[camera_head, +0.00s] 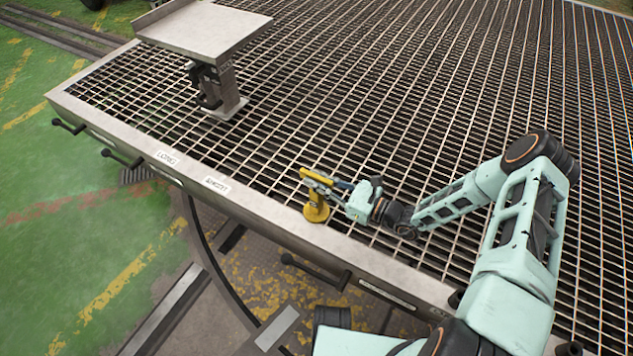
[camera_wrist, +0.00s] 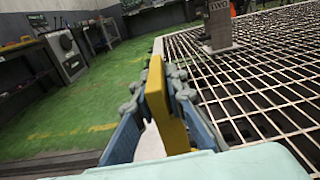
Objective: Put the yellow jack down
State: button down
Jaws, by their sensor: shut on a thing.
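The yellow jack (camera_head: 316,211) stands upright at the near edge of the metal grating (camera_head: 400,140), with a round base and a yellow bar at its top. Its base appears to be on or just above the grating; I cannot tell if it touches. My gripper (camera_head: 322,184) is shut on the upper part of the jack, reaching in from the right. In the wrist view the yellow bar of the jack (camera_wrist: 158,95) stands between the two fingers (camera_wrist: 158,98). The jack's lower part is hidden there.
A grey pedestal with a flat tilted top (camera_head: 205,28) stands on the grating at the back left. A metal frame with labels and black handles (camera_head: 215,187) borders the grating. Open grating lies behind and right of the jack. Green floor (camera_head: 75,230) lies left.

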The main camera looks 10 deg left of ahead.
jog(key=shift+r, duration=0.1)
jog(key=c, duration=2.4)
grip_release()
jog(key=shift+f, duration=0.2)
jog(key=o, duration=0.5)
jog(key=shift+c, duration=0.2)
jog(key=shift+r, duration=0.25)
jog(key=p+v, duration=0.1)
jog(key=v, duration=1.1)
jog(key=shift+p, duration=0.4)
jog(key=shift+f, duration=0.1)
